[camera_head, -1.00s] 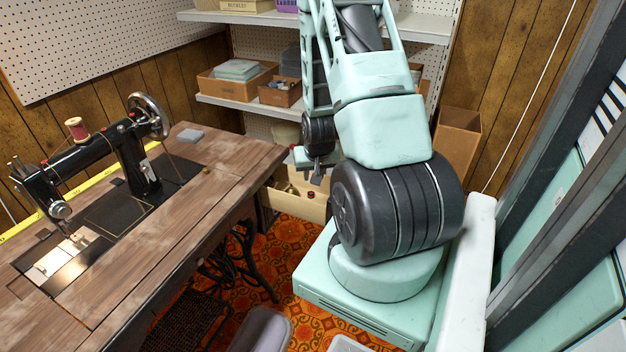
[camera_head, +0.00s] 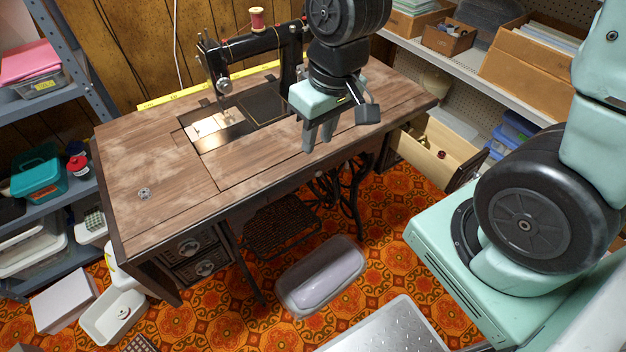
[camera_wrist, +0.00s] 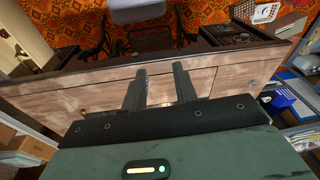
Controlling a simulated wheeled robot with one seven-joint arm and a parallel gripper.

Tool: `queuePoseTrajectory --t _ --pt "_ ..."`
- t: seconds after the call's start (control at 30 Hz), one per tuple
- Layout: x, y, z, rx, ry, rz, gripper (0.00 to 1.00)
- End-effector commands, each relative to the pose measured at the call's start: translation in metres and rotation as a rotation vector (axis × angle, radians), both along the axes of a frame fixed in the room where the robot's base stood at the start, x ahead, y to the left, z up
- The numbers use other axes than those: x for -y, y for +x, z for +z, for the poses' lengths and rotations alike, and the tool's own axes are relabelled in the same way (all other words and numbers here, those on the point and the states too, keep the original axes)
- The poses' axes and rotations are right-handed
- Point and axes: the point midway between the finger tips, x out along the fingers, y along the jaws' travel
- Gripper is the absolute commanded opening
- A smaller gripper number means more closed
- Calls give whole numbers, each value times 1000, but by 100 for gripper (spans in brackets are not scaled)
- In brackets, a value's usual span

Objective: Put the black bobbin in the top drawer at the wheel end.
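A small round disc with holes (camera_head: 144,193) lies flat on the left part of the wooden table top (camera_head: 125,160). It looks grey and bobbin-like; I cannot tell whether it is the black bobbin. It also shows in the wrist view (camera_wrist: 248,83). The top drawer (camera_head: 432,155) at the table's right end is pulled open. It holds a few small items, including a dark red one (camera_head: 441,154). My gripper (camera_head: 318,138) is above the table's front edge, right of the disc, pointing down. Its fingers (camera_wrist: 159,88) are apart with nothing between them.
The black sewing machine (camera_head: 260,45) with a red spool (camera_head: 257,18) stands at the back of the table. A shelf rack (camera_head: 50,105) is at the left. A grey padded stool (camera_head: 320,275) stands in front. The left half of the table top is mostly clear.

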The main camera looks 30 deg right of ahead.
Motion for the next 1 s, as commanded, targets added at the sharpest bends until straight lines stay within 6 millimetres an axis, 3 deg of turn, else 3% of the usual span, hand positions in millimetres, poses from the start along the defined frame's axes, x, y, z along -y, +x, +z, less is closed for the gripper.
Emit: queuePoseTrajectory --t 0.03,0.1,0.2,0.33,0.77,1.0 --pt "-27 -23 12 -11 -9 111 29" --pt "-51 -53 24 -37 -25 229 29" --pt "-71 -88 36 -62 -48 357 29" --pt "-80 -114 43 -82 -70 444 29" --pt "-81 -120 51 -87 -75 462 29" --pt "-81 -119 97 -86 -74 461 29"
